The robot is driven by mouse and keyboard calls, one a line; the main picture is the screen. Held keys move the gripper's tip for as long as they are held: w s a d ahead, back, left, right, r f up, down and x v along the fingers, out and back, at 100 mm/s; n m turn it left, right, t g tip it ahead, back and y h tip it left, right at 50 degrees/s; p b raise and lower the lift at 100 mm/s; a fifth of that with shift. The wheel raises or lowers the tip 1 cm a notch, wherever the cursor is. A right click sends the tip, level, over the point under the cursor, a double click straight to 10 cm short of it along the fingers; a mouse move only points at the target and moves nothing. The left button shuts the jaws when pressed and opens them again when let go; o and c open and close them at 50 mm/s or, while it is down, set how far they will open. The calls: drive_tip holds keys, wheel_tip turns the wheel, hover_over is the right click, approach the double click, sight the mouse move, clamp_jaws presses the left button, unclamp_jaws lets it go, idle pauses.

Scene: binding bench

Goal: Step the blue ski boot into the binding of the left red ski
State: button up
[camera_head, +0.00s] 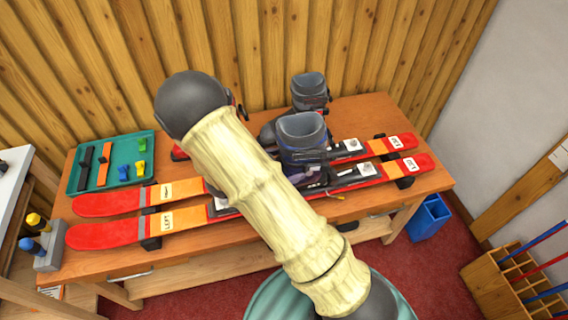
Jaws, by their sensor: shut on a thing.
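Two red skis lie side by side on the bench. The near one, the left red ski (108,234), carries a "LEFT" label on its orange band; the far ski (110,203) is parallel to it. A blue-grey boot (302,132) stands upright over the skis' middle, just right of my arm. Its sole is among the dark binding parts (357,178); I cannot tell whether it is seated in them. A second, darker grey boot (309,92) stands behind it. My arm crosses in front of the skis and hides the boot's left side; my gripper cannot be made out.
A green tray (127,184) with straps and small blue and yellow pieces is at the bench's back left. A grey holder (50,247) with bottles is at the front left corner. A blue bin (428,219) and a wooden rack (494,270) are at right.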

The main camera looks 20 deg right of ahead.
sight(284, 147)
drive_tip(key=shift+s+f+b, duration=0.1)
drive_tip(key=shift+f+b, duration=0.8)
drive_tip(key=shift+f, duration=0.65)
idle(0.5)
drive_tip(key=o, duration=1.4)
drive_tip(key=shift+r, duration=0.1)
drive_tip(key=shift+r+p, duration=4.7)
drive_tip(key=shift+r, duration=0.4)
